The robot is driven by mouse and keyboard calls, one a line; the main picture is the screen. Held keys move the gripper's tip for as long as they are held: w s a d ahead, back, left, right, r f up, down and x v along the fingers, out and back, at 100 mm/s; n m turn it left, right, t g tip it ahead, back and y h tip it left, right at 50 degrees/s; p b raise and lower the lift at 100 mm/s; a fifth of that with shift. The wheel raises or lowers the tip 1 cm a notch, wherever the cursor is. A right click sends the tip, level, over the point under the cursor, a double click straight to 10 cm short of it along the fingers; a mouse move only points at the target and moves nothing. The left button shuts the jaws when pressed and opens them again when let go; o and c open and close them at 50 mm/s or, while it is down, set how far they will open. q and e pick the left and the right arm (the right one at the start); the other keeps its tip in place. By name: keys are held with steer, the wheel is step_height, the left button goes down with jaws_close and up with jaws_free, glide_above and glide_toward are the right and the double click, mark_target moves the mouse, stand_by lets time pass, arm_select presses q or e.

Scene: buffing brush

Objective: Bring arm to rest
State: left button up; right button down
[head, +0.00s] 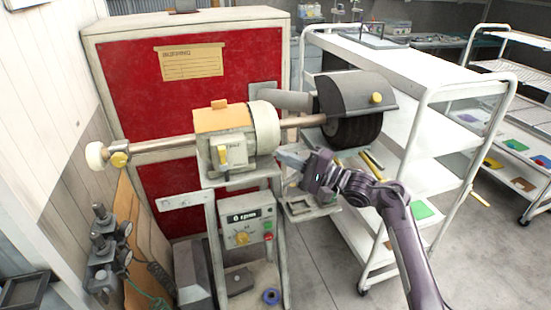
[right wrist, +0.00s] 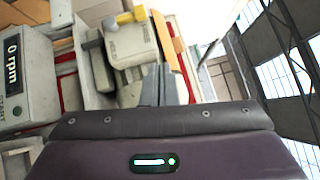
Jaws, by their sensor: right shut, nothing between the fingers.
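My right gripper (head: 286,158) is shut and empty in the head view. It is in front of the buffing machine, below the shaft and just left of the dark brush wheel (head: 352,130). In the right wrist view its closed fingers (right wrist: 160,85) point toward the machine's motor housing (right wrist: 130,42). The buffing machine (head: 263,127) has a cream motor with an orange top plate and stands on a pedestal. Its control panel (head: 247,228) reads 0 rpm; the readout also shows in the right wrist view (right wrist: 14,65). My left gripper is not in view.
A white shelf cart (head: 425,95) stands close on the right, behind my right arm. A red-panelled cabinet (head: 130,95) is behind the machine. Hoses and fittings (head: 103,250) are at the lower left. Grey floor (head: 325,270) is open at the lower middle. Another cart (head: 505,140) is at far right.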

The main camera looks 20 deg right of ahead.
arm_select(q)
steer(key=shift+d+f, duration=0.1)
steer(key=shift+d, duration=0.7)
